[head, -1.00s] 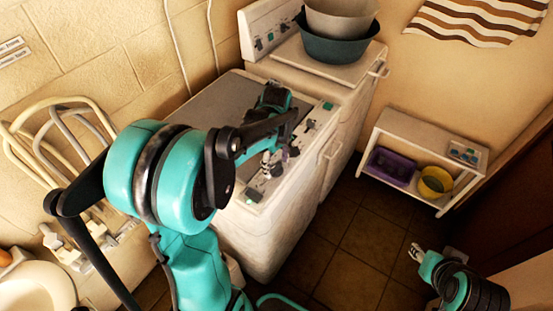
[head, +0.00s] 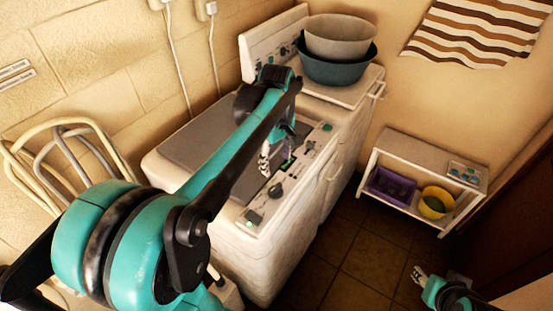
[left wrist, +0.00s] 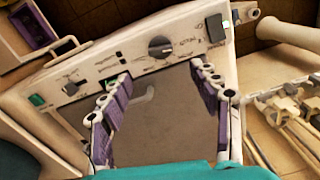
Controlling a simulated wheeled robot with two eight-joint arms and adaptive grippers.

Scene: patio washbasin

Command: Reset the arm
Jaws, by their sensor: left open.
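My left arm (head: 240,150) comes in from the lower left in the head view and reaches over the white washing machine (head: 268,265). My left gripper (head: 272,158) hangs above the machine's control panel, partly hidden by the forearm. In the left wrist view the left gripper (left wrist: 158,72) is open, its two purple-padded fingers wide apart with nothing between them. The grey lid (left wrist: 160,125) lies behind the fingers, and the panel with a dark knob (left wrist: 161,47) is past the tips. My right gripper (head: 420,276) shows small at the lower right, over the floor; its finger opening is unclear.
Two stacked basins (head: 340,66) sit on the white unit behind the washer. A low white shelf (head: 424,153) at right holds a purple crate (head: 391,186) and yellow bucket (head: 436,203). Pale curved tubes (head: 75,140) stand at left. Dark tiled floor (head: 365,245) is open between washer and shelf.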

